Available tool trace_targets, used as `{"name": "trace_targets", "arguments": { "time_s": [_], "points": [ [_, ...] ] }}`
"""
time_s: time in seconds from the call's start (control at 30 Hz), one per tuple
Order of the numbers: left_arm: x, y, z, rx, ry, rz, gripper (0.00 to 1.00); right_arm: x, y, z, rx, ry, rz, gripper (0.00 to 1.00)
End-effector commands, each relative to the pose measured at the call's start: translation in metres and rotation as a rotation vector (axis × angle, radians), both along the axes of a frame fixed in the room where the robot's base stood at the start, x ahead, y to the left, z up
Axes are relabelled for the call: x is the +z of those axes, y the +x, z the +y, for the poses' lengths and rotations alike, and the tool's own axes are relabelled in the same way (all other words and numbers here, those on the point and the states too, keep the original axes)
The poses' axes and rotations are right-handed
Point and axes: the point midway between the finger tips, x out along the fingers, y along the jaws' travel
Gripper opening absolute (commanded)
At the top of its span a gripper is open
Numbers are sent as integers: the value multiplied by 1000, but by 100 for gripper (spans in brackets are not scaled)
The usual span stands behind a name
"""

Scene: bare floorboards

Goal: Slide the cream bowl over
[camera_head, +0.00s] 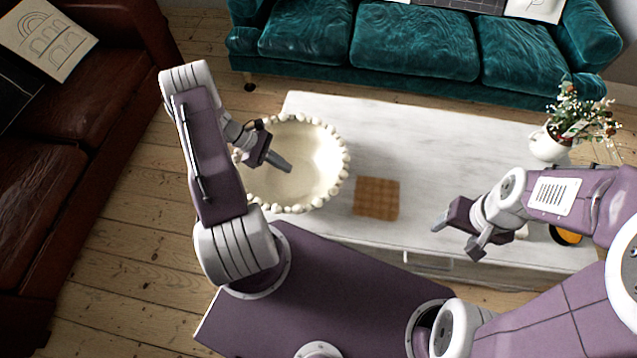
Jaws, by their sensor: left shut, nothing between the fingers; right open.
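The cream bowl (318,165) has a beaded rim and stands at the left end of the white table (430,150). My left arm hides part of its left side. My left gripper (284,164) is shut and empty, and its fingertips show over the bowl's inside. I cannot tell whether they touch the bowl. My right gripper (455,241) is open and empty over the table's front right part, well apart from the bowl.
A brown checkered square (376,198) lies on the table just right of the bowl. A white vase with flowers (549,143) stands at the right end. An orange and dark item (566,236) is partly hidden by my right arm. A teal sofa (415,47) is behind, a brown sofa (60,150) left.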

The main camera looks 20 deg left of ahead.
Motion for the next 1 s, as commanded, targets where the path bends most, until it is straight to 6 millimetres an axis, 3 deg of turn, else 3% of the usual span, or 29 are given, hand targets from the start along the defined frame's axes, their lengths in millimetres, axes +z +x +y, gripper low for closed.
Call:
{"name": "trace_targets", "arguments": {
  "time_s": [0.5, 0.7, 1.0],
  "points": [
    [-73, 12, -72, -6, -2, 4, 0, -15, 0, 0, 0, 0, 0, 67],
    [-69, 18, -100, -5, 0, 2, 0, -13, 0, 0, 0, 0, 0, 67],
    [-68, 19, -108, -4, 1, 1, 0, -13, 0, 0, 0, 0, 0, 67]
  ]
}}
